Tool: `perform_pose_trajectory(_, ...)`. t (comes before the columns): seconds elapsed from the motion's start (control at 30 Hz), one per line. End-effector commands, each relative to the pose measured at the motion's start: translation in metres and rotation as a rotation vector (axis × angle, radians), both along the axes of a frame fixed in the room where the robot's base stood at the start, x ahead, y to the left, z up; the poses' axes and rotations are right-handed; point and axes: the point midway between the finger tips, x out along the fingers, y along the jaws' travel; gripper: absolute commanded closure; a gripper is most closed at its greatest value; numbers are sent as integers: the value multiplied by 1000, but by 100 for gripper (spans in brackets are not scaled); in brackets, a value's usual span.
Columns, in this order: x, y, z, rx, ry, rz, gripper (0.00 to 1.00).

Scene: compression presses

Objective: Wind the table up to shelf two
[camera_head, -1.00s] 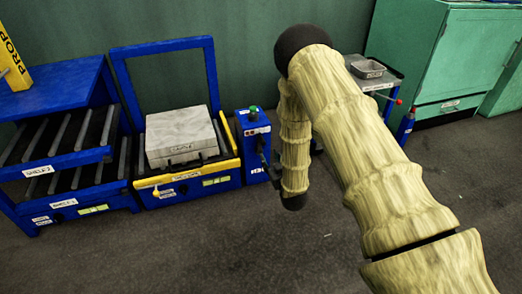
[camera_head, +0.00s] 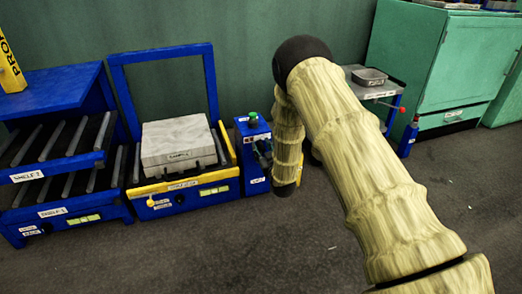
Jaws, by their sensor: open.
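The lift table (camera_head: 183,187) has a blue frame, a yellow front edge and a tall blue hoop behind it. A pale block labelled SAMPLE (camera_head: 178,143) lies on it. The rack on its left has an upper shelf labelled SHELF 2 (camera_head: 50,168) and a lower one labelled SHELF 1 (camera_head: 55,212). The table's yellow edge is below the upper shelf's front. A blue control box (camera_head: 252,150) with a green button stands at the table's right.
A grey trolley (camera_head: 362,85) with a metal pan (camera_head: 370,77) stands behind my arm. A green cabinet (camera_head: 440,65) is at the back right. A yellow post (camera_head: 10,68) rises at the far left. The floor in front is clear.

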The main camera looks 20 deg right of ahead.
Motion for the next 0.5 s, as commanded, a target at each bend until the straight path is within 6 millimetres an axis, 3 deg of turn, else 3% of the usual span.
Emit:
perform_pose_trajectory(0.2,19,1,-1,0,0,0,59)
perform_pose_trajectory(0.5,22,1,1,0,0,0,59)
